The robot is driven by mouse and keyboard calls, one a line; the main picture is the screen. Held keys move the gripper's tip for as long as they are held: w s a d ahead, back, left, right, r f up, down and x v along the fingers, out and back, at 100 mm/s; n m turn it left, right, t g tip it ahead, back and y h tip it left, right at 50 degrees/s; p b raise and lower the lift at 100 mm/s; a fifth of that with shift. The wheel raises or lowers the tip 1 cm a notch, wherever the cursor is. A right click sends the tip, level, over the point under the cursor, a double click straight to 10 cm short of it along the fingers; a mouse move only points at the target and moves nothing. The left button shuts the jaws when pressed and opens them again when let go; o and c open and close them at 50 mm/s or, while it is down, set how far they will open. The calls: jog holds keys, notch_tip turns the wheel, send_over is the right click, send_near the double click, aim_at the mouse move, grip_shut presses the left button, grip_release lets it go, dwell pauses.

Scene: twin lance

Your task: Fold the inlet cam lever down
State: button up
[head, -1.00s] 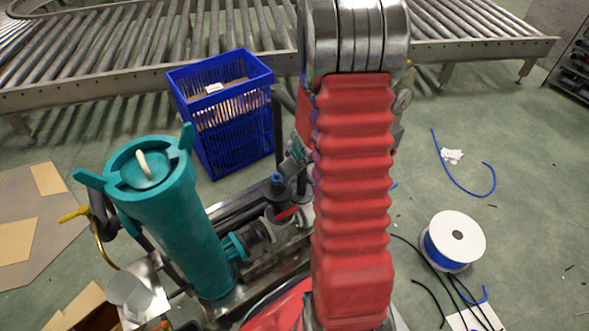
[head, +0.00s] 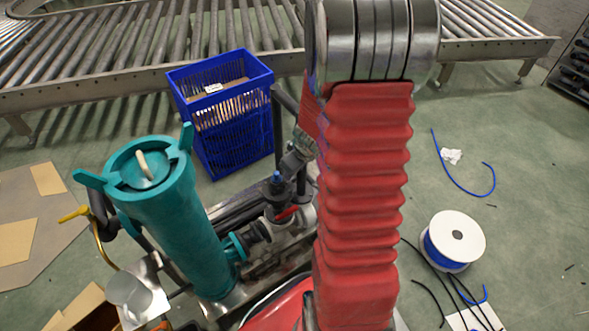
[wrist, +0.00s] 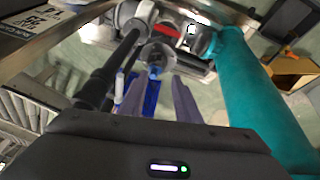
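The teal filter housing (head: 165,215) stands upright at left in the head view, with teal ears at its top. A side fitting (head: 236,247) joins it to grey pipework. A red handle (head: 287,212) and a blue-capped post (head: 277,185) sit on that pipework. I cannot tell which part is the inlet cam lever. In the wrist view, my gripper (wrist: 154,88) has its two fingers apart. A blue part (wrist: 155,72) shows between and beyond them; contact cannot be told. The teal housing (wrist: 255,95) is to their right. My arm hides part of the pipework in the head view.
A blue crate (head: 240,140) stands behind the pipework, before a roller conveyor (head: 120,60). A white spool (head: 453,240) and loose cables lie on the floor at right. Dark pipes (wrist: 115,70) run close left of the fingers. Cardboard (head: 30,215) lies at left.

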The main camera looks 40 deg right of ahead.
jog(key=shift+s+d, duration=0.1)
jog(key=shift+d, duration=0.1)
jog(key=shift+c, duration=1.4)
jog(key=s+d+f+m, duration=0.2)
jog(key=s, duration=0.1)
jog(key=shift+s+d+f, duration=0.1)
jog(key=shift+d+f, duration=0.1)
jog(key=shift+d, duration=0.2)
grip_shut()
jog(key=s+d+f+m+g+h, duration=0.1)
jog(key=s+d+f+m, duration=0.2)
jog(key=s+m, duration=0.35)
jog(key=s+d+f+m+g+h, duration=0.1)
jog(key=s+d+f+m+g, duration=0.15)
jog(key=s+m, duration=0.4)
jog(key=s+a+f+m+g+y, duration=0.1)
jog(key=s+a+f+m+y, duration=0.3)
jog(key=s+a+m, duration=0.55)
jog(key=w+a+r+m+t+y, duration=0.15)
jog(key=w+a+m+t, duration=0.25)
jog(key=w+m, duration=0.45)
jog(key=w+d+r+m+t+h, duration=0.2)
jog(key=w+d+r+t, duration=0.1)
jog(key=w+d+t, duration=0.2)
jog(key=shift+w+d+r+m+h, duration=0.3)
jog(key=shift+w+d, duration=0.65)
jog(key=shift+w, duration=1)
